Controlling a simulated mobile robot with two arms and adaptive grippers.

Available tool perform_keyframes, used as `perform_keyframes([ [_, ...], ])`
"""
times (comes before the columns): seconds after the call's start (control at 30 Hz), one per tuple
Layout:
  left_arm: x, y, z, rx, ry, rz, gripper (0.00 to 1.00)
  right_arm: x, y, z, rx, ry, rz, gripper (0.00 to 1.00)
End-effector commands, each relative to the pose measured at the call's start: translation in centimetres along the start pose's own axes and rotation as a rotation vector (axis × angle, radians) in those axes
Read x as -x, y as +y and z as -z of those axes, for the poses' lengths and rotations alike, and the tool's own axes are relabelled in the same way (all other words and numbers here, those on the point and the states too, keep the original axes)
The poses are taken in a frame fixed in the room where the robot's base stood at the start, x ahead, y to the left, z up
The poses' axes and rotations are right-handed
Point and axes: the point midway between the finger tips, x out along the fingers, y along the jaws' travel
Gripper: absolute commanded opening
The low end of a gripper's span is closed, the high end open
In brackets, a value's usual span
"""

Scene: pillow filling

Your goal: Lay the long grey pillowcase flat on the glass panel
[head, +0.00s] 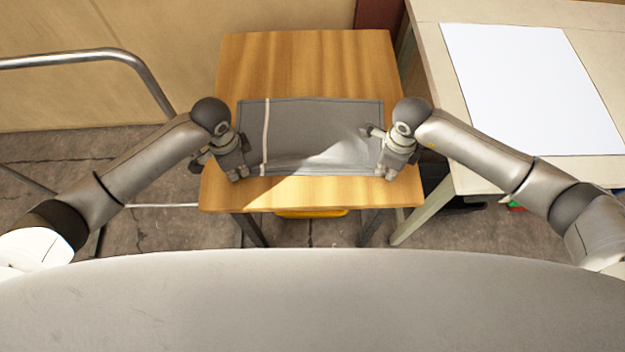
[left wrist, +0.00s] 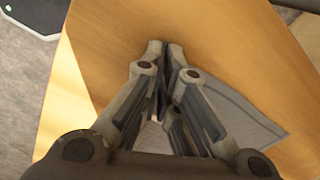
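The long grey pillowcase (head: 310,130) lies on a wooden table, with a pale stripe near its left end and wrinkles towards its right end. My left gripper (head: 238,172) is at its near left corner. In the left wrist view my left gripper (left wrist: 165,48) has its fingertips almost together, with dark grey cloth between them; more of the pillowcase (left wrist: 245,115) shows to the right. My right gripper (head: 389,174) is at the near right corner; its fingertips are too small to read. The glass panel (head: 530,88) looks pale and flat, on the table to the right, with nothing on it.
The wooden table (head: 305,55) is bare behind the pillowcase. The cream table (head: 428,45) under the panel stands close on its right, with a narrow gap between. A metal rail (head: 85,57) stands at the left. A yellow thing (head: 310,213) shows under the wooden table.

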Motion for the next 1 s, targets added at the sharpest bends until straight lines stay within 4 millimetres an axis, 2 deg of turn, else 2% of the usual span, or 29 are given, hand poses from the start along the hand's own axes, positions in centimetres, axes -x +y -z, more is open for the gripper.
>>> perform_keyframes([
  [0.27, 0.2, 0.0, -0.2, 0.002, -0.006, -0.001, 0.00, 0.2, 0.0, 0.3, -0.002, 0.007, -0.001, 0.00],
  [0.8, 3.9, -0.1, -0.2, 0.002, -0.005, 0.001, 0.00, 3.9, -0.1, 0.2, -0.002, 0.005, 0.001, 0.00],
  [1.0, 4.5, -0.1, -0.2, 0.002, -0.004, 0.001, 0.00, 4.5, -0.1, 0.2, -0.002, 0.005, 0.001, 0.00],
])
